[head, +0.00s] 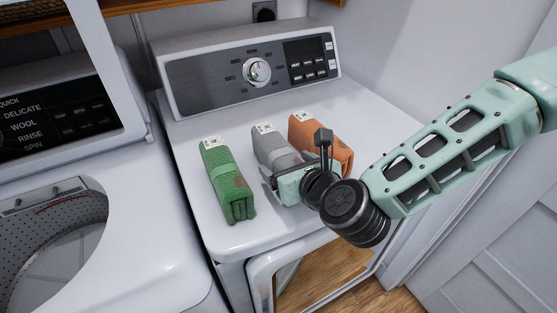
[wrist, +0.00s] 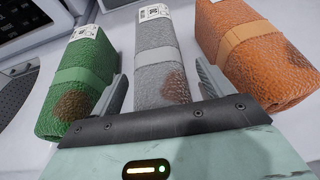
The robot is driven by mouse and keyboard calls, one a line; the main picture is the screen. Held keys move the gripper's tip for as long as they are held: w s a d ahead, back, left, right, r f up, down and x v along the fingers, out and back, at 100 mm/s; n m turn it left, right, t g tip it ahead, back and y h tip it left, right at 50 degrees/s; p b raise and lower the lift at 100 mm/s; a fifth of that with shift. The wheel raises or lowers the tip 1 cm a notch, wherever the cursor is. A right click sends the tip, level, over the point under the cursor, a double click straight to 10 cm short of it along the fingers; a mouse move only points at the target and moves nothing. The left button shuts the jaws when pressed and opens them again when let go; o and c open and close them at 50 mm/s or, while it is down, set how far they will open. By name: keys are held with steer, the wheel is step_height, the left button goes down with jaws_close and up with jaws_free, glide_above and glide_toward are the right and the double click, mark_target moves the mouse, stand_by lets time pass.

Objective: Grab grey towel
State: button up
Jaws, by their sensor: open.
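The grey towel (head: 272,142) is a rolled bundle with a band and a white tag, lying on top of the dryer between two other rolled towels. In the wrist view the grey towel (wrist: 162,65) runs away from me with a brown stain near its close end. My gripper (wrist: 163,85) is open, with one finger on each side of the towel's near end; I cannot tell if they touch it. In the head view my gripper (head: 282,187) is over the near end of the towel and hides it.
A green towel (head: 225,172) lies left of the grey one and an orange towel (head: 318,132) lies right, both close to my fingers. The dryer's control panel (head: 225,78) rises behind. An open washer (head: 140,215) stands at left. The dryer top (head: 185,140) is otherwise clear.

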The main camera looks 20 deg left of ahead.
steer(key=shift+c, duration=0.3)
steer(key=c, duration=1.2)
steer(key=shift+r, duration=0.15)
